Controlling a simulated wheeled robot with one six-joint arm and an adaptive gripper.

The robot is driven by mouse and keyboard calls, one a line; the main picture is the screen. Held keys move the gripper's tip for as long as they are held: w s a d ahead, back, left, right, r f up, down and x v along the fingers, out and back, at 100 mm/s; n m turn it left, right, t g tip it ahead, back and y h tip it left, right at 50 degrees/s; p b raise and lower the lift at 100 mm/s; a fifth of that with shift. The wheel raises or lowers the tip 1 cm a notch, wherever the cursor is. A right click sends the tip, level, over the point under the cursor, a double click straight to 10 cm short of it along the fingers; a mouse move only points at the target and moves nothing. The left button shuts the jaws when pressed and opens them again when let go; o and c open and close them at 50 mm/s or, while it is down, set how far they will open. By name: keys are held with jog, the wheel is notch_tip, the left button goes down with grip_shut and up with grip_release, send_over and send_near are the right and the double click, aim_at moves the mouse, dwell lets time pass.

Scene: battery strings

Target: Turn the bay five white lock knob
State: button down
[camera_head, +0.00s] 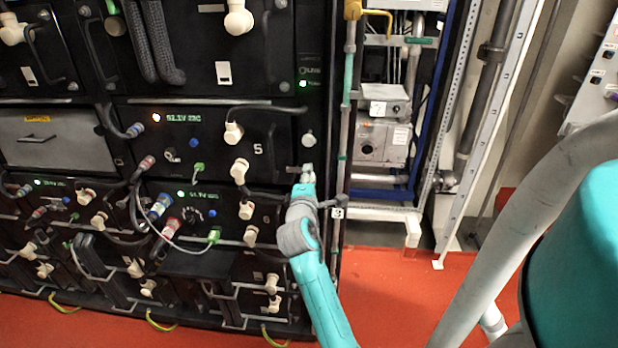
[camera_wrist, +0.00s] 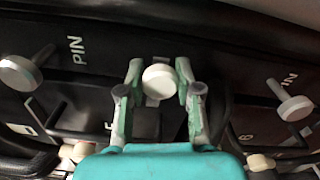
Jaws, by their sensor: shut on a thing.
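In the wrist view my gripper (camera_wrist: 159,84) is shut on a round white knob (camera_wrist: 158,81), with one finger against each side of it. In the head view my gripper (camera_head: 307,170) reaches up to the lower right edge of the black panel marked 5 (camera_head: 258,149). Its fingertips are small there and hide whatever lies between them. A round white knob (camera_head: 309,140) shows just above my gripper on that panel's right edge. I cannot tell from the head view how far the held knob is turned.
In the wrist view other white knobs stand at the left (camera_wrist: 20,73) and right (camera_wrist: 297,108), near PIN labels. Cream cable connectors (camera_head: 239,170) and a black cable loop (camera_head: 262,108) lie left of my gripper. A teal-grey vertical pipe (camera_head: 346,120) stands close on its right.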

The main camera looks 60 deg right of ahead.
jog(key=c, duration=0.8)
grip_release()
jog(key=shift+o, duration=0.2)
jog(key=v, duration=1.2)
jog(key=shift+w+a+f, duration=0.1)
jog(key=shift+f, duration=0.05)
